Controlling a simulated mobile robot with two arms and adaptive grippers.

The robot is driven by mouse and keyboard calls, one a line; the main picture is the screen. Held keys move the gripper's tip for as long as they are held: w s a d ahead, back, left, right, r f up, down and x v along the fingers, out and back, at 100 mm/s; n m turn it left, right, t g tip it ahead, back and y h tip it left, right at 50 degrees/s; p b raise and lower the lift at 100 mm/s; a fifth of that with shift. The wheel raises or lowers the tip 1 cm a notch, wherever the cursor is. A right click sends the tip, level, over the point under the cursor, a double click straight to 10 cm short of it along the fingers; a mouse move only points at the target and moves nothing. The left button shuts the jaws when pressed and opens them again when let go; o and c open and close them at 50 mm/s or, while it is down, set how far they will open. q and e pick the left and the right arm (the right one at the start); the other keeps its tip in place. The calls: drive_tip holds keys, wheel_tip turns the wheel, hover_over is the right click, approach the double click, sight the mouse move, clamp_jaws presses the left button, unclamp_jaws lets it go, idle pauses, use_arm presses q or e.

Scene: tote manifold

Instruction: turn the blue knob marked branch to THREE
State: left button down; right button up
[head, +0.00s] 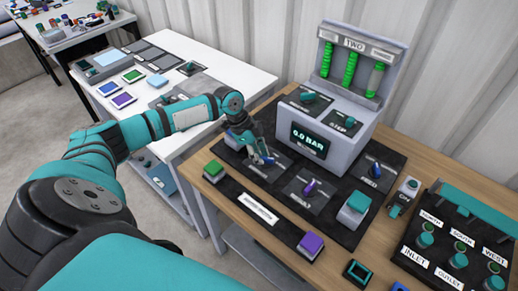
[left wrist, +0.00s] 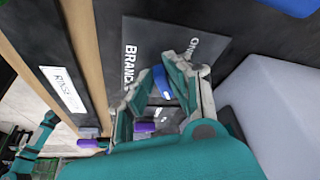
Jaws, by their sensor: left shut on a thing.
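The blue knob marked branch shows in the left wrist view (left wrist: 166,91) between the fingers of my left gripper. Its dark plate (left wrist: 150,38) carries the word BRANCH and a partly covered label that seems to read ONE. In the head view my left gripper (head: 263,159) reaches down onto this plate, left of the grey console, and is shut on the knob. The fingers cover most of the knob, so its pointing direction cannot be told. My right gripper is not in view.
The grey console (head: 302,122) has a display reading 0.0 BAR and a sign (head: 355,44) reading TWO above green columns. A purple knob (head: 310,188), a blue knob (head: 375,171), a green block (head: 214,170) and a purple block (head: 310,245) stand nearby.

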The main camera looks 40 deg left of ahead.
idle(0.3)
use_arm(q)
drive_tip(key=c, duration=1.3)
unclamp_jaws()
drive_tip(key=v, duration=1.2)
drive_tip(key=shift+r, duration=0.1)
